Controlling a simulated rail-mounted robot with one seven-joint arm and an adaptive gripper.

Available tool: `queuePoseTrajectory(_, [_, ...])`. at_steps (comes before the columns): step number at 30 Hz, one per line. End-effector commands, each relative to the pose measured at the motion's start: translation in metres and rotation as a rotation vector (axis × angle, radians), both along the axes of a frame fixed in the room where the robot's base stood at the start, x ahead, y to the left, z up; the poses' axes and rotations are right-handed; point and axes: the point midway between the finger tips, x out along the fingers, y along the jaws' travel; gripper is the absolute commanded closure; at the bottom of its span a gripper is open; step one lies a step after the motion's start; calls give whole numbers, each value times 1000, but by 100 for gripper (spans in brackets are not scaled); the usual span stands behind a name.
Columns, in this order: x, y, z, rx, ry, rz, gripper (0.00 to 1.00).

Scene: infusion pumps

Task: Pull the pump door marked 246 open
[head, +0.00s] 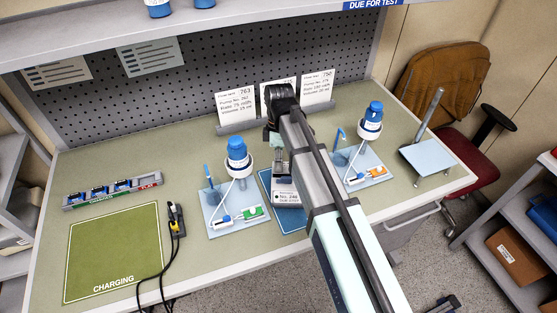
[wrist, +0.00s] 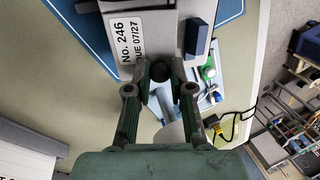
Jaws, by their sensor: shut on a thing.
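The pump marked No. 246 (head: 287,197) stands on a blue mat (head: 292,220) at the middle of the bench, largely hidden behind my arm. In the wrist view its pale grey face with the white 246 label (wrist: 127,38) fills the top middle. A blue block-like part (wrist: 197,38) is on its right side there. My gripper (wrist: 161,73) is at the pump's edge, with its fingers closed around a small dark part between the tips, which looks like the door handle. The fingers cover most of this part. I cannot tell how far the door stands open.
Trays with blue-capped bottles and tubing stand on both sides of the pump, left (head: 222,226) and right (head: 372,178). A green charging mat (head: 112,255), a black cable (head: 176,222) and a battery rack (head: 112,192) are at the left. Prompt cards (head: 238,103) stand behind.

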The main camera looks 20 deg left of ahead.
Motion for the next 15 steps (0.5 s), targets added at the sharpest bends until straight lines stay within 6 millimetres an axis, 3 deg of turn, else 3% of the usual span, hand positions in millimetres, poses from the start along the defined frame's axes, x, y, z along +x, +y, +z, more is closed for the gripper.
queuePoseTrajectory(1, [8, 4, 7, -11, 43, -1, 100])
queuePoseTrajectory(14, [6, 1, 5, -33, 127, 1, 100])
queuePoseTrajectory(15, [6, 1, 5, -33, 127, 1, 75])
